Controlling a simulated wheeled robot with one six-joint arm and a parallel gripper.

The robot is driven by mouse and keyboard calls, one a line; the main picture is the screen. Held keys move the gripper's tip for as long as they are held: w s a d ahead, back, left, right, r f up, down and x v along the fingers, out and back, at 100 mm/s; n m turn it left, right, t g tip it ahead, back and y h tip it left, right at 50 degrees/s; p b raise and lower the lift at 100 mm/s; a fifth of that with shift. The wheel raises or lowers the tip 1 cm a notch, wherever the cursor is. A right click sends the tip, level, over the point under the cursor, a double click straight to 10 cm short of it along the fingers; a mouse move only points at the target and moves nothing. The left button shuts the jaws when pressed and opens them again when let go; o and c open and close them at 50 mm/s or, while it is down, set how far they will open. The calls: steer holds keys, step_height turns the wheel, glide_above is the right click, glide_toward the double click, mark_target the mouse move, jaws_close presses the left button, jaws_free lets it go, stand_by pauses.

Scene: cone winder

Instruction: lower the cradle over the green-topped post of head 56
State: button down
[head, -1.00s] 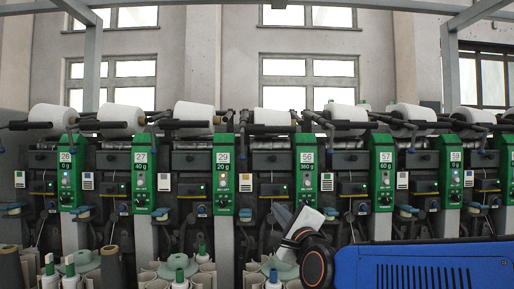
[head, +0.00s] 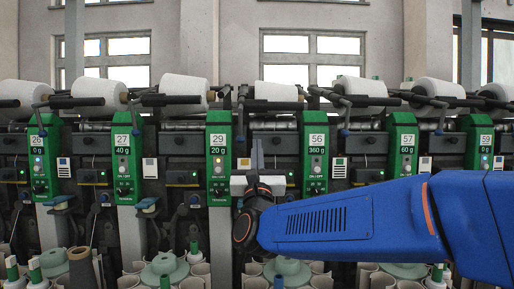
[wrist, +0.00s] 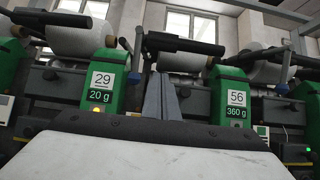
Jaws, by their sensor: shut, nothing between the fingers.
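Head 56's post (head: 316,158) is grey with a green top panel reading "56" and "360 g"; the panel also shows in the wrist view (wrist: 231,98). Another cone (head: 276,91) lies behind a black bar (head: 272,105) left of the post. My gripper (head: 257,152) is shut and empty, pointing up between posts 29 and 56. In the wrist view its grey fingers (wrist: 164,98) show below the left bar (wrist: 182,43), apparently apart from it.
Post 29 (head: 219,158) stands close left of my gripper, and post 57 (head: 402,148) to the right beyond my blue arm. Black bars and bent arms of neighbouring heads crowd the row above. Bobbins and pale green discs (head: 288,268) fill the space below.

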steer(key=w+r, duration=0.6)
steer(key=r, duration=0.2)
steer(key=shift+w+r, duration=0.15)
steer(key=shift+w, duration=0.05)
